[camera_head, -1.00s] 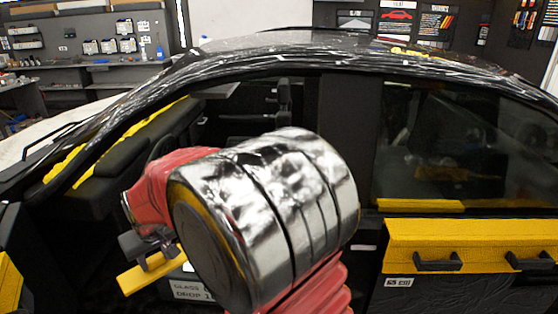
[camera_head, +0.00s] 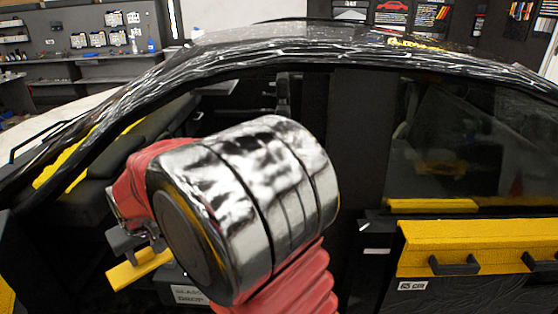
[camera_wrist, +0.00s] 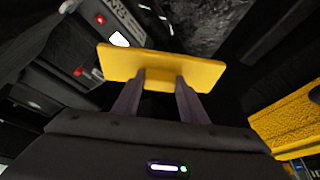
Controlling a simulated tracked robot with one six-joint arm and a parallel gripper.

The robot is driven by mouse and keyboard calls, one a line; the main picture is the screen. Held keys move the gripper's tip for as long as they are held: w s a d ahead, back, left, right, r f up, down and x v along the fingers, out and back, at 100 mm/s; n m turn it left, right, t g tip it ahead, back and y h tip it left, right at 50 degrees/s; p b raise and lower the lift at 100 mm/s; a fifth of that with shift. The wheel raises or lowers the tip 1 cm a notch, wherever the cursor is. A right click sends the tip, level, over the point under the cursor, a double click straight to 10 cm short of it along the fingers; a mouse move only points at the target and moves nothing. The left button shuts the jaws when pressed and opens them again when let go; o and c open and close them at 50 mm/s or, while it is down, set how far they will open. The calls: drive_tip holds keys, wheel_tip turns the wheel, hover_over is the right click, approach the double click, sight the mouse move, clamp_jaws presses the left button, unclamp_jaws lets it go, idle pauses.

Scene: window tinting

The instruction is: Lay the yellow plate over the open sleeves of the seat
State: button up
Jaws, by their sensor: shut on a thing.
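The yellow plate (camera_wrist: 207,73) is a flat bar held across the fingertips of my gripper (camera_wrist: 160,80) in the wrist view. My gripper is shut on it near its middle. In the head view the yellow plate (camera_head: 138,268) shows at lower left, in front of the car's open front side, with my gripper (camera_head: 128,248) partly behind my arm. I cannot make out the seat's open sleeves in either view; my arm covers much of the car's interior.
A car wrapped in black film (camera_head: 300,40) fills the view. Its rear door has a yellow ledge (camera_head: 450,238) with black handles and a dark window (camera_head: 460,150). A padded dashboard (camera_head: 150,130) is at left. A yellow textured part (camera_wrist: 295,120) lies right of my gripper in the wrist view.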

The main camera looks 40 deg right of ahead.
drive_tip(key=s+d+r+m+h, duration=0.1)
drive_tip(key=s+d+m, duration=0.2)
drive_tip(key=d, duration=0.9)
drive_tip(key=s+d+r+m+h, duration=0.1)
drive_tip(key=s+d+m, duration=0.2)
drive_tip(key=d, duration=1)
drive_tip(key=s+d+r+m+g+h, duration=0.1)
drive_tip(key=s+d+r+m, duration=0.1)
drive_tip(key=d, duration=1.1)
drive_tip(key=shift+s+m, duration=0.8)
drive_tip(key=shift+s, duration=0.3)
